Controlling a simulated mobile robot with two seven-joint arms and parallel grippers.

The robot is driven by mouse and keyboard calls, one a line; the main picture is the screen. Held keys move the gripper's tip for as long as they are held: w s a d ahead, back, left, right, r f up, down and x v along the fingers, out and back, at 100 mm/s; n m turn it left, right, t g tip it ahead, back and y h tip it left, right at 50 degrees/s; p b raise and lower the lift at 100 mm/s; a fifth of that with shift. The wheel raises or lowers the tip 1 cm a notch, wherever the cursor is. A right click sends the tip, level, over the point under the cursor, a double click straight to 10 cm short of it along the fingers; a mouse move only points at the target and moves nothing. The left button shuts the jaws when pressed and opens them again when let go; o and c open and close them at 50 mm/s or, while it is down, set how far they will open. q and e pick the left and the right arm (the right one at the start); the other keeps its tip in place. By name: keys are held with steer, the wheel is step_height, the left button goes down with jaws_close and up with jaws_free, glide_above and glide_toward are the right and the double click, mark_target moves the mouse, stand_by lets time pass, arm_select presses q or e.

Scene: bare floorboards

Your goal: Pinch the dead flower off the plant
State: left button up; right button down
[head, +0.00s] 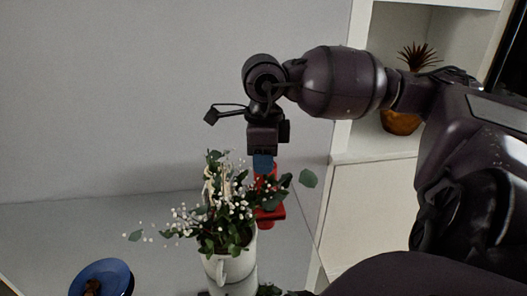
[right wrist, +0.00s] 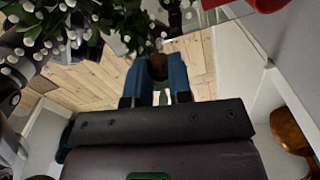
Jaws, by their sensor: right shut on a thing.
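The plant (head: 228,215) has green leaves and small white blossoms, and it stands in a white mug-like pot (head: 229,264) in the head view. Its leaves and white blossoms also fill the upper left of the right wrist view (right wrist: 50,28). My right gripper (head: 263,163) points down at the plant's upper right side. In the right wrist view its blue fingers (right wrist: 159,76) are shut on a small brown flower head, the dead flower (right wrist: 158,66). Its stem and whether it is still joined to the plant cannot be made out. My left gripper is not in view.
A red object (head: 270,212) stands right behind the plant, close to my right gripper. A blue bowl (head: 103,278) with something dark brown in it sits at the lower left of the grey tabletop (head: 150,235). White shelving (head: 375,205) with a potted plant (head: 402,122) is at right.

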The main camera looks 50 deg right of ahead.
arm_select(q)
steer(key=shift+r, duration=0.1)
arm_select(e)
steer(key=shift+r, duration=0.15)
steer(key=shift+r, duration=0.55)
steer(key=shift+r+p, duration=0.4)
steer(key=shift+r, duration=0.65)
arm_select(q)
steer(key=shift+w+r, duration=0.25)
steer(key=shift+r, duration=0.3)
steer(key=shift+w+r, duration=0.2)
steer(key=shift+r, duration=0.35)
arm_select(e)
steer(key=shift+r, duration=1.25)
